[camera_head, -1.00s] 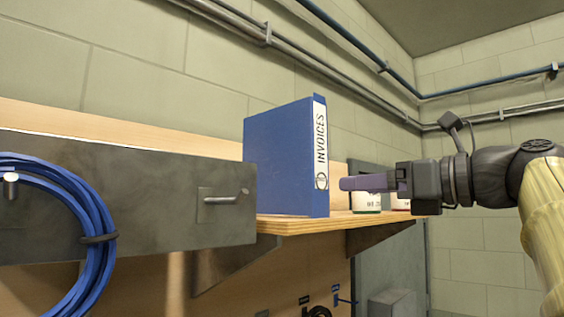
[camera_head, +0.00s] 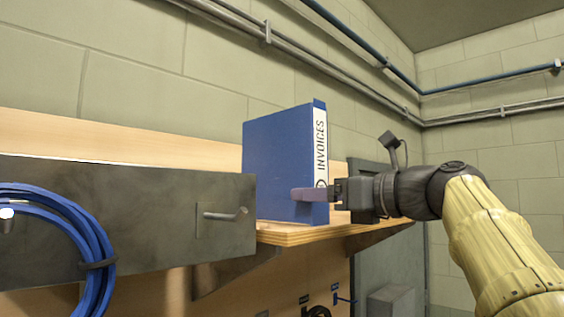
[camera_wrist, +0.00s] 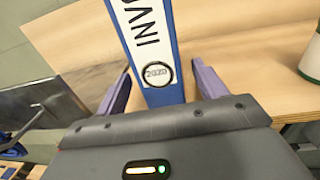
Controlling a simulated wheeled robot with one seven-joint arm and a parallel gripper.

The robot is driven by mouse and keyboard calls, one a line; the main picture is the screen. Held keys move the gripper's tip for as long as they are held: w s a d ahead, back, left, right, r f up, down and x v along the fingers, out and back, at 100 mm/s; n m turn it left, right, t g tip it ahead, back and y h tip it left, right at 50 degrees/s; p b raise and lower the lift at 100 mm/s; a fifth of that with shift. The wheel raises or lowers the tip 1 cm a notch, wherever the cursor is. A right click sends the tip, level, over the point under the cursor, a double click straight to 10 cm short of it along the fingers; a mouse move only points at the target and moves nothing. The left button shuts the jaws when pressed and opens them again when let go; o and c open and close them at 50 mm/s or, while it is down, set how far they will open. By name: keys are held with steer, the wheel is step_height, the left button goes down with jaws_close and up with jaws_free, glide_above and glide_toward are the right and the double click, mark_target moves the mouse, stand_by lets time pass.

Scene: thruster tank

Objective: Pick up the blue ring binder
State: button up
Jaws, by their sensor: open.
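The blue ring binder (camera_head: 279,160) stands upright on a wooden shelf, its white spine label reading INVOICES. My gripper (camera_head: 308,195) is at the lower part of its spine, with a purple finger overlapping the near side of the binder in the head view. In the wrist view the binder's spine (camera_wrist: 148,50) lies between the two purple fingers of my gripper (camera_wrist: 160,92). The fingers are open, with a gap visible on each side of the spine. The far finger is hidden in the head view.
The wooden shelf (camera_head: 285,236) carries the binder. A white container (camera_wrist: 312,60) stands right of it in the wrist view. A grey metal panel (camera_head: 130,215) with a hook (camera_head: 228,214) and a coiled blue cable (camera_head: 92,240) are at left. Pipes run along the wall above.

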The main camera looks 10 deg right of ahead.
mark_target(321, 154)
steer(key=x, duration=0.2)
steer(key=shift+w+a, duration=0.2)
steer(key=shift+w, duration=0.05)
steer(key=shift+s, duration=0.1)
steer(key=c, duration=1.4)
steer(key=shift+d+r, duration=0.1)
steer(key=shift+r, duration=0.05)
steer(key=shift+s+d+r, duration=0.1)
steer(key=shift+s+r, duration=0.05)
steer(key=shift+r, duration=0.25)
steer(key=shift+r+p, duration=0.3)
steer(key=shift+r, duration=2.7)
steer(key=v, duration=1.3)
steer(key=s+a+v, duration=0.1)
steer(key=v, duration=0.5)
steer(key=shift+s+d, duration=0.15)
